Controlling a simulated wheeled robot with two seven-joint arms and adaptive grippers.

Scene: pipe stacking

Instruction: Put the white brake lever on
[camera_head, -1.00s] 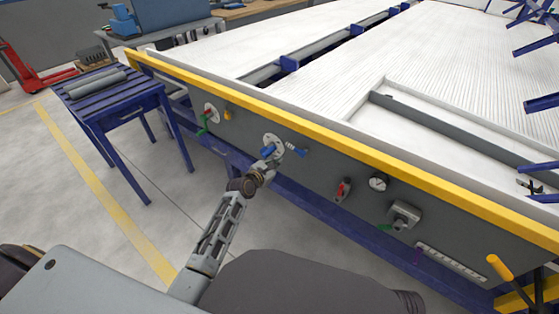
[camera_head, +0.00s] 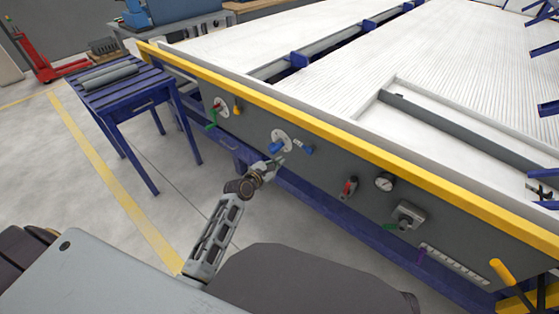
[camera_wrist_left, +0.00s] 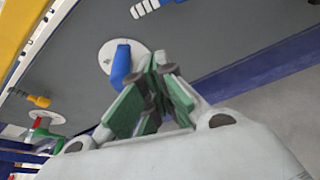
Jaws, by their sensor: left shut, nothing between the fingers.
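On the grey side panel (camera_head: 330,168) of the machine, a round white disc (camera_head: 284,134) carries a blue lever (camera_head: 276,148) that points down to the lower left. Beside it on the right is a ribbed white piece with a blue end (camera_head: 303,147); its white ribbed part also shows at the top of the left wrist view (camera_wrist_left: 146,7). My left gripper (camera_head: 277,163) is shut and empty, just below the disc. In the left wrist view its green-padded fingers (camera_wrist_left: 155,72) are right beside the blue lever (camera_wrist_left: 121,64). I cannot tell whether they touch it. My right gripper is not in view.
A red and green valve (camera_head: 215,113) and a yellow knob (camera_head: 238,107) are left on the panel. A red lever (camera_head: 350,187), a gauge (camera_head: 384,182) and a grey switch box (camera_head: 408,214) are right. A yellow rail (camera_head: 300,118) runs above. A blue table (camera_head: 135,95) stands left.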

